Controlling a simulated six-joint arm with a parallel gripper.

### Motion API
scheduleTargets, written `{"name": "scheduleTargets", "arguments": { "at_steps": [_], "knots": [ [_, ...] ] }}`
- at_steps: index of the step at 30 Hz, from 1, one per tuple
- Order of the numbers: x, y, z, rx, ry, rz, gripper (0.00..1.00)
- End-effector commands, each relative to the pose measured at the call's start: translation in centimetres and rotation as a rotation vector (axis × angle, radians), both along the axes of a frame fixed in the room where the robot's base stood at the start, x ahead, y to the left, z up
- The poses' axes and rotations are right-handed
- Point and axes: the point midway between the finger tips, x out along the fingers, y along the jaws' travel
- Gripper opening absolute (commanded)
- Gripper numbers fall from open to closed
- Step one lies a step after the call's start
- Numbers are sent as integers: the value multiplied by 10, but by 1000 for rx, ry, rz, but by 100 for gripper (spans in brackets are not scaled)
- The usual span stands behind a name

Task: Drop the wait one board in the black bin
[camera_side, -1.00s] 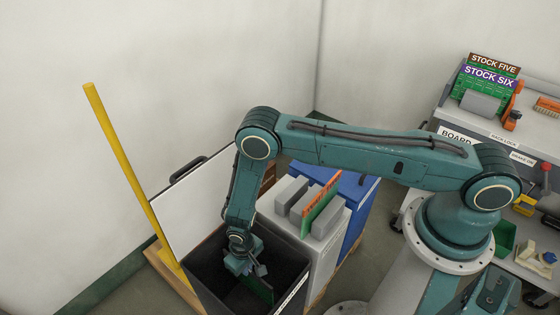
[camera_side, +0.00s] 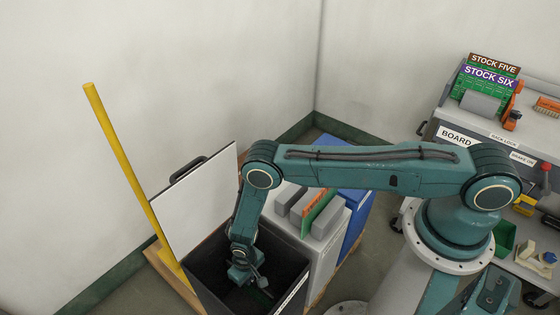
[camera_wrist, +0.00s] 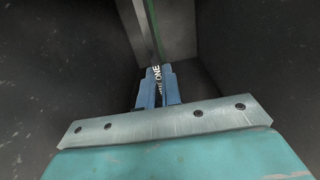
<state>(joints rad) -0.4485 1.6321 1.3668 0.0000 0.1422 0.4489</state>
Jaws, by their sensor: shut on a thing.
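The black bin (camera_side: 212,262) stands open at the bottom centre of the side view, and its dark walls also surround the wrist view (camera_wrist: 60,60). My gripper (camera_side: 256,284) is down inside the bin, below its rim. In the wrist view its blue fingers (camera_wrist: 158,92) are shut on a thin board (camera_wrist: 154,28), seen nearly edge-on with a green edge. White letters reading "ONE" show on the board between the fingers. In the side view the board is mostly hidden in the bin's shadow. I cannot tell whether it touches the bin floor.
A white lid (camera_side: 195,205) stands raised behind the bin, beside a yellow post (camera_side: 125,165). A workbench (camera_side: 470,122) with stock boards is far right.

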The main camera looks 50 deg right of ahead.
Motion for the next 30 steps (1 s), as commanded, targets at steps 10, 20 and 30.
{"name": "scheduleTargets", "arguments": {
  "at_steps": [10,20,30],
  "knots": [
    [0,0,-25,0,0,0,0],
    [0,0,-48,0,0,0,0],
    [0,0,-71,0,0,0,0]
  ]
}}
